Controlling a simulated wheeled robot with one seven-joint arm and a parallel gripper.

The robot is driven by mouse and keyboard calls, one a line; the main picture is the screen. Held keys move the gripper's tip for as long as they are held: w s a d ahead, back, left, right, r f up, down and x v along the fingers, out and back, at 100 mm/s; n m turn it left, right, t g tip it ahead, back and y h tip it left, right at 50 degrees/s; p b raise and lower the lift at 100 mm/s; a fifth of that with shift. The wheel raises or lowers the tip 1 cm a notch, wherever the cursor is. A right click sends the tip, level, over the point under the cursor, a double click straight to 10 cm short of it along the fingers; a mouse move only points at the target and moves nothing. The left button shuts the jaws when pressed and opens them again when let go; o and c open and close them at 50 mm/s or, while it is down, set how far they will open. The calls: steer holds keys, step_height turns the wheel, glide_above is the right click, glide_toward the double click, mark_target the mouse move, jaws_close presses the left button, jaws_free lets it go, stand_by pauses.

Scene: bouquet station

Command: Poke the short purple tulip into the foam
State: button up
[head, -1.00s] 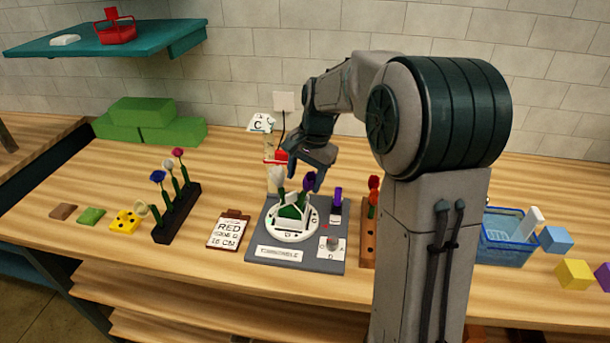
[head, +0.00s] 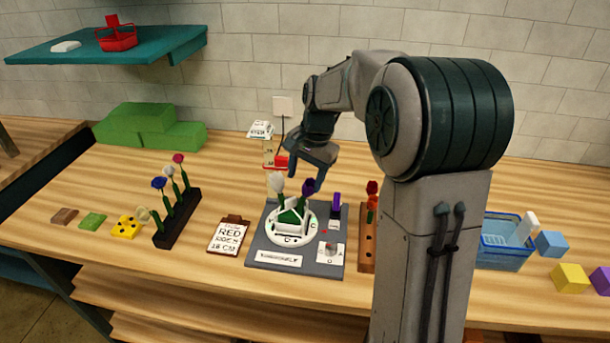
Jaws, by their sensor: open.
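A purple tulip (head: 309,187) stands upright at the green foam (head: 291,215) in the white round dish on the grey station board. A white tulip (head: 277,184) stands beside it at the back left of the foam. My gripper (head: 308,180) is open just above and around the height of the purple bloom; I cannot tell whether a finger touches it. The lower stem of the purple tulip is partly hidden by the dish parts, so its depth in the foam does not show.
A dark rack (head: 177,219) with several flowers stands left. A clipboard (head: 228,235) reads RED. A wooden rack (head: 367,240) with a red flower is partly hidden by my arm. A blue basket (head: 503,253) and blocks lie right.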

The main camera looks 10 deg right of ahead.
steer(key=shift+s+d+r+p, duration=0.1)
steer(key=shift+d+r+p, duration=0.1)
steer(key=shift+r+p, duration=0.7)
steer(key=shift+s+d+r+p, duration=0.15)
steer(key=shift+r+p, duration=0.45)
steer(key=shift+r, duration=0.6)
steer(key=shift+w, duration=0.1)
steer(key=o, duration=0.5)
steer(key=shift+o, duration=0.2)
steer(key=shift+s+r, duration=0.15)
steer(key=shift+s, duration=0.2)
steer(key=s+n+t+h+b, duration=0.1)
steer(key=s+n+t, duration=0.2)
steer(key=s+n, duration=0.6)
steer(key=s, duration=1.5)
steer(key=shift+a+r+h, duration=0.15)
steer(key=shift+r+h, duration=0.2)
steer(key=shift+h, duration=0.05)
